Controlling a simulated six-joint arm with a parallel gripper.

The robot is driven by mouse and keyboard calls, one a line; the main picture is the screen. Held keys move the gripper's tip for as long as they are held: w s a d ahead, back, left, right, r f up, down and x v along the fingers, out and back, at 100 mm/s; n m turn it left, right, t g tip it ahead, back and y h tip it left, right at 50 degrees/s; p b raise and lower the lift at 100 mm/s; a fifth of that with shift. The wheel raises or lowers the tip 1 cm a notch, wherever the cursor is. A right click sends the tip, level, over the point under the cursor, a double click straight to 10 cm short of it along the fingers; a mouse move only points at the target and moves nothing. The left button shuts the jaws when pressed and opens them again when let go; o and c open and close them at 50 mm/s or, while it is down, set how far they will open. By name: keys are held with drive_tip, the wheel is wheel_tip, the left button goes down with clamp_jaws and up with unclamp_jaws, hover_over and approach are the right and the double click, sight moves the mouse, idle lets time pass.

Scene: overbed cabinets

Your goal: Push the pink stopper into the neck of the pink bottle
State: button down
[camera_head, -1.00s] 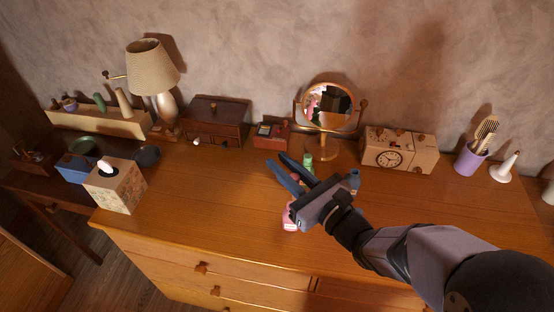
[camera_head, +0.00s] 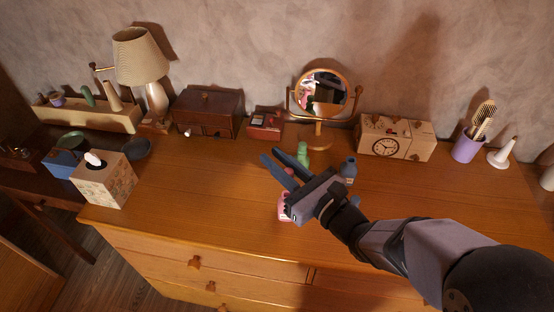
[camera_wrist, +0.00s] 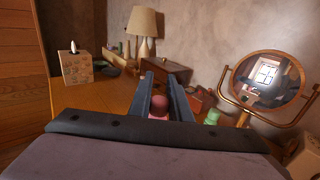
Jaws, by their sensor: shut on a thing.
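The pink bottle (camera_head: 284,208) stands near the front of the dresser top. My gripper (camera_head: 272,156) reaches in from the right, over and in front of it, and hides its neck and much of its body. In the wrist view a pink stopper (camera_wrist: 159,105) sits between the two fingers of my gripper (camera_wrist: 160,78), which are closed on it.
A green bottle (camera_head: 303,156) and a blue bottle (camera_head: 348,170) stand close behind my gripper. A round mirror (camera_head: 323,93), a clock box (camera_head: 396,139) and a wooden box (camera_head: 208,112) line the back. A tissue box (camera_head: 104,180) is at left; the dresser's left-middle is clear.

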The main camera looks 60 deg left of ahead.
drive_tip(key=shift+f+b, duration=1.25)
drive_tip(key=shift+f, duration=0.3)
drive_tip(key=shift+f+b, duration=1.35)
drive_tip(key=shift+f, duration=0.05)
drive_tip(key=c, duration=1.6)
unclamp_jaws()
drive_tip(key=shift+o, duration=0.2)
drive_tip(key=shift+d, duration=0.1)
drive_tip(key=d+b, duration=0.1)
drive_tip(key=d, duration=0.6)
drive_tip(key=shift+w, duration=0.3)
